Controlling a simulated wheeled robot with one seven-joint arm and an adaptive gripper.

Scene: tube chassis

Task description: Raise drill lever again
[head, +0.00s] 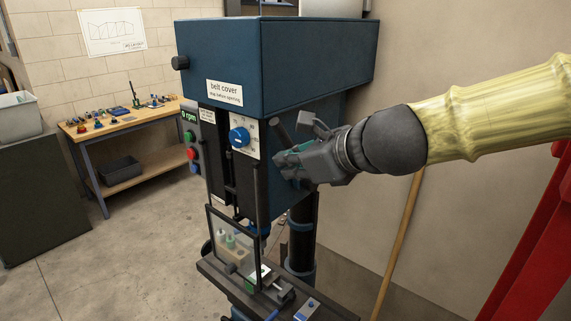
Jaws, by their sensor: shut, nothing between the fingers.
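The blue drill press (218,65) stands in the middle of the head view, with a "belt cover" label on its front. My gripper (281,163) is at the right side of the drill head, its fingers shut with nothing between them. A dark rod (279,128), which looks like a drill lever arm, slants up and left just above my gripper. I cannot tell whether my fingers touch it. The lever's hub and its other arms are hidden or hard to tell from my gripper.
A clear guard (234,242) hangs in front of the chuck, above the drill table (215,271) with a vise (278,290). A workbench (120,126) with small parts stands at the back left. A wooden pole (397,245) leans on the wall, and a red frame (535,245) stands at the right.

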